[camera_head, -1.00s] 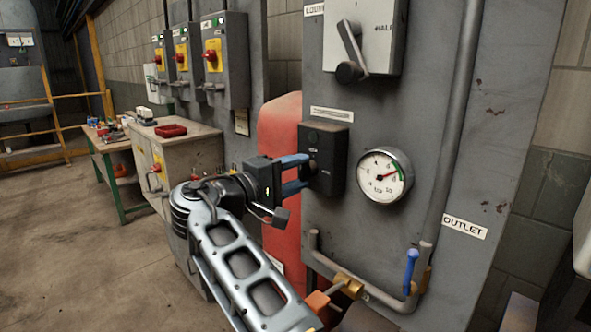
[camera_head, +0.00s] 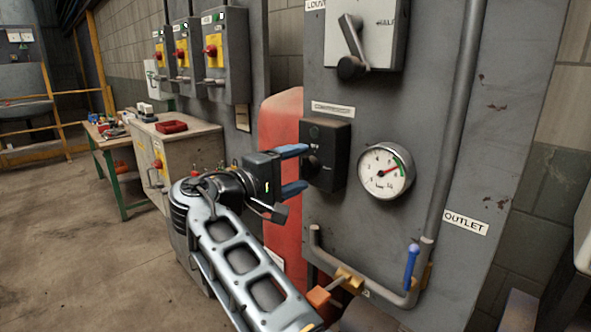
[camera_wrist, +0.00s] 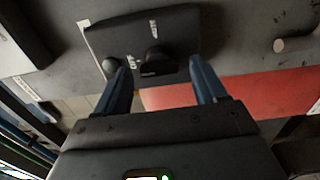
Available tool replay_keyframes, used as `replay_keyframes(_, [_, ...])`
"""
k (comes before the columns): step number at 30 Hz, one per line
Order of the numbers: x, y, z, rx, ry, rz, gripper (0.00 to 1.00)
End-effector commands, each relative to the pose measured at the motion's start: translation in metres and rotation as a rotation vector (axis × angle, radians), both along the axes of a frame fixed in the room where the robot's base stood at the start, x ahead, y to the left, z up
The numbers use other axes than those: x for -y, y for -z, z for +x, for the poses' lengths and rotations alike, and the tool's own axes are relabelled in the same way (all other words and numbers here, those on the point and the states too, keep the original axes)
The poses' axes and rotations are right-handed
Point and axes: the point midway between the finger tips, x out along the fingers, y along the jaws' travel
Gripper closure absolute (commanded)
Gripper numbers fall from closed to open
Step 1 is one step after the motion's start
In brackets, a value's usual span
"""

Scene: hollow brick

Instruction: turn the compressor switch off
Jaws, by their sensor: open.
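The compressor switch is a black box (camera_head: 336,153) on the grey panel, under a small white label that is too blurred to read for certain. In the wrist view the same box (camera_wrist: 178,25) shows white lettering and a dark knob (camera_wrist: 155,62). My gripper (camera_head: 303,169) is at the left front of the box with its two blue fingers apart, one above the other. In the wrist view the gripper (camera_wrist: 161,68) has one finger on each side of the knob, with gaps visible. Whether a finger touches the box is unclear.
A pressure gauge (camera_head: 386,171) sits right of the switch. A grey lever box (camera_head: 362,35) is above, and a pipe with a blue-handled valve (camera_head: 411,266) is below. A red tank (camera_head: 281,200) stands behind my gripper. Switch boxes and a bench are at the left.

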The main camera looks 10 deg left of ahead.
Motion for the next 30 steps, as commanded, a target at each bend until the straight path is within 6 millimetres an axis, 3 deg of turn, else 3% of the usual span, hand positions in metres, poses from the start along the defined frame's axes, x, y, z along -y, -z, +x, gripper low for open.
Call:
replay_keyframes(15, [-0.044, 0.002, -0.055, 0.000, -0.003, 0.000, 0.29])
replay_keyframes(30, [-0.048, 0.001, -0.060, -0.001, -0.002, -0.001, 0.29])
